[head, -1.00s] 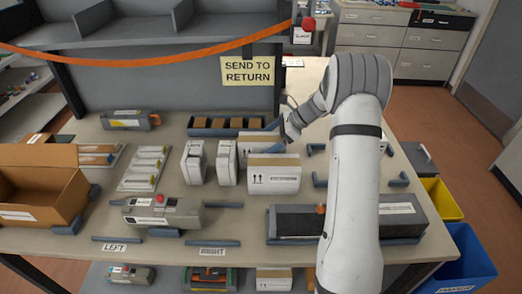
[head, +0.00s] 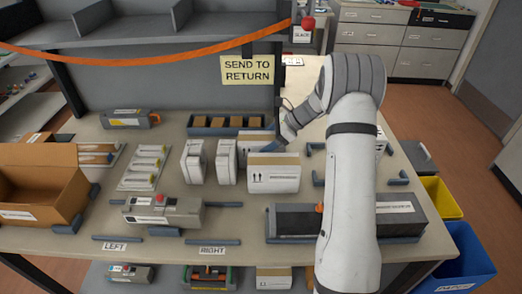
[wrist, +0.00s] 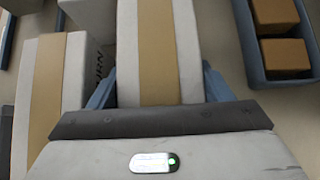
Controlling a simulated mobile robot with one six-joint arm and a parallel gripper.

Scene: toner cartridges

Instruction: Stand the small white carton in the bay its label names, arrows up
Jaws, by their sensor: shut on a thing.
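A white carton with a tan tape strip (wrist: 158,50) sits between the fingers of my gripper (wrist: 158,92) in the wrist view; my gripper is shut on it. In the head view this carton (head: 258,137) shows only in part, behind a larger white carton (head: 274,178) with tan tape and two up arrows. The larger carton also stands close on the left in the wrist view (wrist: 60,95), with part of a printed word on its side. In the head view my gripper (head: 285,132) is partly hidden. The held carton's label and arrows are hidden.
A blue tray (head: 208,131) of brown boxes lies beside the held carton. Two white packs (head: 226,161) stand left. Front signs read LEFT (head: 115,246) and RIGHT (head: 213,250). A yellow sign reads SEND TO RETURN (head: 248,70). A dark long unit (head: 290,220) lies at front right.

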